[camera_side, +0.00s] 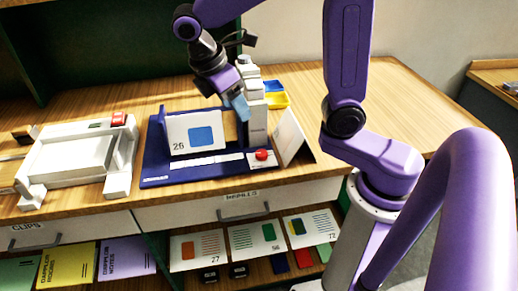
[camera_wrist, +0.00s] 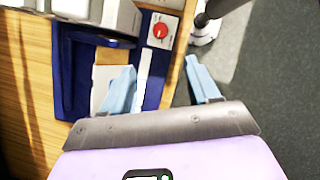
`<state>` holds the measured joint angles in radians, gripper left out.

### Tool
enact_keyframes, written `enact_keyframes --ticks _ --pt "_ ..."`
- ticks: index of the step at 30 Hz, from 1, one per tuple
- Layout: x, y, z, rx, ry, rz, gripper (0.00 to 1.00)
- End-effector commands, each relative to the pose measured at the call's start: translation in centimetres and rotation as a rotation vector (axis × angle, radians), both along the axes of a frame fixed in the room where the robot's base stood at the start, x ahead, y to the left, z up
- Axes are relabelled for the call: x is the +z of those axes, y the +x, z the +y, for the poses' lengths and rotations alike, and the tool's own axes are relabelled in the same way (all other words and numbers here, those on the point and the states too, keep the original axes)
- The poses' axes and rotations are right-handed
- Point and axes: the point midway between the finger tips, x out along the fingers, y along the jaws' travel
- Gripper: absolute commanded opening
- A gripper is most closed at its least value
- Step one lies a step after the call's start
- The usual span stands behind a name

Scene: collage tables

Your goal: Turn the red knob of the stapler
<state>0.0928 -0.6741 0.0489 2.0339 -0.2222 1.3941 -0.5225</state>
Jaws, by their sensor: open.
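The stapler has a flat blue base (camera_side: 155,170) and a pale upright column (camera_side: 257,125) on the table. Its red knob (camera_side: 262,155) sits on a white plate at the base's front right. In the wrist view the red knob (camera_wrist: 160,31) shows near the top middle, beyond my fingertips. My gripper (camera_side: 237,105) is above the base, up and left of the knob in the side view, and does not touch it. In the wrist view my gripper (camera_wrist: 165,78) is open, with its light-blue fingers apart and nothing between them.
A card (camera_side: 194,133) marked 26 with a blue square stands on the base. A folded white card (camera_side: 296,136) stands right of the column. A white device (camera_side: 75,155) with a red part is at left. Yellow and blue trays (camera_side: 275,99) lie behind. Drawers are below the table's front edge.

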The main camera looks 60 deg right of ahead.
Motion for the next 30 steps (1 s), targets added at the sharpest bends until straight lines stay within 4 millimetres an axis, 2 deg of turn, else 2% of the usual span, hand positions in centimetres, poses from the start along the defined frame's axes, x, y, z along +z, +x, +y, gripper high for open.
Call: enact_keyframes --ticks 8,30 --pt "-2.4 -0.3 -0.7 -0.001 0.000 0.002 0.60" --pt "-14.7 -2.3 -5.4 -0.001 -0.001 0.006 0.60"
